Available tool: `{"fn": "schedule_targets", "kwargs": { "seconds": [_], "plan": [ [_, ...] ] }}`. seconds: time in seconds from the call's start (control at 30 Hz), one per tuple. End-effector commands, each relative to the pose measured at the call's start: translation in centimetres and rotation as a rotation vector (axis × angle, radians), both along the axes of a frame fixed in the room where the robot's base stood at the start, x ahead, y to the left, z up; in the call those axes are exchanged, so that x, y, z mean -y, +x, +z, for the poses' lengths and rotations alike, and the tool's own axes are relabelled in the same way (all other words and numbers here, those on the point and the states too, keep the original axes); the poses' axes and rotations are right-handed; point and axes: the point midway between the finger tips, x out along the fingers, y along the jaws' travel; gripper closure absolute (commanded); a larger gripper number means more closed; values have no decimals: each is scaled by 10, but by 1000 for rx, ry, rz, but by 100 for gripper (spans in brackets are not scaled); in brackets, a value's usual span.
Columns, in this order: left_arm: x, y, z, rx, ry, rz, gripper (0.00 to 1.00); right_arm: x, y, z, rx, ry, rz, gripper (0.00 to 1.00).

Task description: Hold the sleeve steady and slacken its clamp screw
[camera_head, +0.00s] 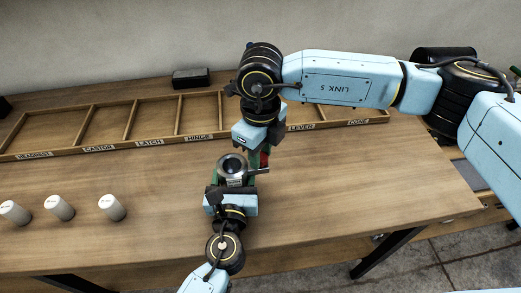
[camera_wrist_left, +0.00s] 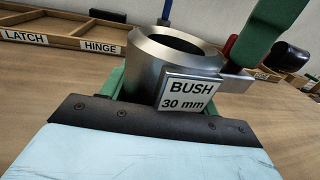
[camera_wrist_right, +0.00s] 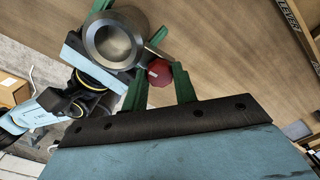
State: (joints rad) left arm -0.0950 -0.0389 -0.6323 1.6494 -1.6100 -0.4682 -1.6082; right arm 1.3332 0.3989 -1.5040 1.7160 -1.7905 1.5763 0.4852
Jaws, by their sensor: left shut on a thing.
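The sleeve is a grey metal ring (camera_head: 232,167) with an open bore and a plate marked BUSH 30 mm, readable in the left wrist view (camera_wrist_left: 180,58). My left gripper (camera_head: 233,184) is shut on the sleeve from the near side and holds it above the table, bore upward. The red clamp screw knob (camera_wrist_right: 159,72) sits at the sleeve's side; a little of it shows in the head view (camera_head: 264,159). My right gripper (camera_wrist_right: 160,84) comes from the far side, its green fingers one on each side of the knob. They look open, with contact unclear.
A wooden tray (camera_head: 108,149) with labelled compartments, including CASTOR, LATCH and HINGE, runs along the back of the table. Three white cylinders (camera_head: 60,208) are at the left. A dark block (camera_head: 190,78) lies behind the tray. The table at right (camera_head: 370,190) is clear.

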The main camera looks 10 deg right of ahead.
Motion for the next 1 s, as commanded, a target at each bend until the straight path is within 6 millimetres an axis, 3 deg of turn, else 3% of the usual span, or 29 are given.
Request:
{"fn": "schedule_targets", "kwargs": {
  "seconds": [0.47,1.0],
  "plan": [
    [0,0,0,-1,0,0,72,0,0,1,1,0,146,95],
    [0,0,-1,-1,0,0,72,0,1,1,3,0,641,95]
  ]
}}
